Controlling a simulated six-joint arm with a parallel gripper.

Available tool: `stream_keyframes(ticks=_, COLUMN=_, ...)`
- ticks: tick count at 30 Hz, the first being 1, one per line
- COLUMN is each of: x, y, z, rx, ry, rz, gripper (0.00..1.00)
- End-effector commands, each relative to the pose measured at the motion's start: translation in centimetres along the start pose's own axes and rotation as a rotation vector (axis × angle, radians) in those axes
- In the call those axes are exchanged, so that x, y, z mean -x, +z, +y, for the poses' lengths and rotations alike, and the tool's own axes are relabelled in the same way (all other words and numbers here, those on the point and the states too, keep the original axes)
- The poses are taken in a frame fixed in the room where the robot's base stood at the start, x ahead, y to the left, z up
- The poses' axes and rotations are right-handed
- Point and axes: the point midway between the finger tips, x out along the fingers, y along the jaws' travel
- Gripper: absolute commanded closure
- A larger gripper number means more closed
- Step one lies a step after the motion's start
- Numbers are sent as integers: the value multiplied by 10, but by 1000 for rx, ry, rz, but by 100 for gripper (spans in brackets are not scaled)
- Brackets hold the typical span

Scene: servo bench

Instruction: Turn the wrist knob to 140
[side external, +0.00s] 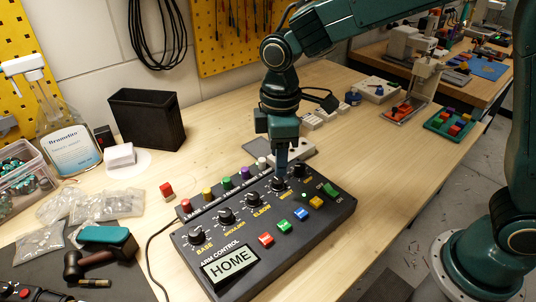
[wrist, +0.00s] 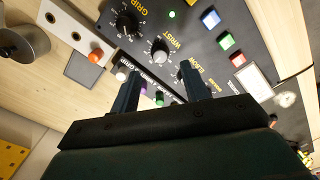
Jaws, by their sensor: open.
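The dark control box (side external: 330,212) lies on the bench with a row of black knobs. The wrist knob (side external: 278,184) is partly hidden by my gripper (side external: 281,168) in the side external view. In the wrist view the wrist knob (wrist: 160,49) has a pale grey top and sits just beyond the gap between my fingertips (wrist: 159,68). My gripper is open, pointing down, with nothing between its fingers. I cannot tell whether a finger touches the knob. Its scale numbers are too small to read. The display (side external: 230,265) reads HOME.
The grip knob (wrist: 127,23) and elbow knob (side external: 252,199) flank the wrist knob closely. Coloured buttons (side external: 283,225) and a green switch (side external: 329,188) are nearby. Coloured posts stand along the box's back edge. A black bin (side external: 147,118) stands at the back left.

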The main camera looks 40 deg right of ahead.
Motion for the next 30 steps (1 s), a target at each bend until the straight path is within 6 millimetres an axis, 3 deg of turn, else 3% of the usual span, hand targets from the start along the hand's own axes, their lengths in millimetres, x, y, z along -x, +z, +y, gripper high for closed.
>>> stream_keyframes(ticks=6, x=-33, y=1, z=0, rx=0, ry=-2, rz=-3, gripper=54)
stream_keyframes(ticks=12, x=-52, y=0, z=0, rx=0, ry=-1, rz=-2, gripper=54)
stream_keyframes(ticks=25, x=-58, y=0, z=0, rx=0, ry=0, rz=0, gripper=54)
stream_keyframes(ticks=30, x=-58, y=0, z=0, rx=0, ry=0, rz=0, gripper=86)
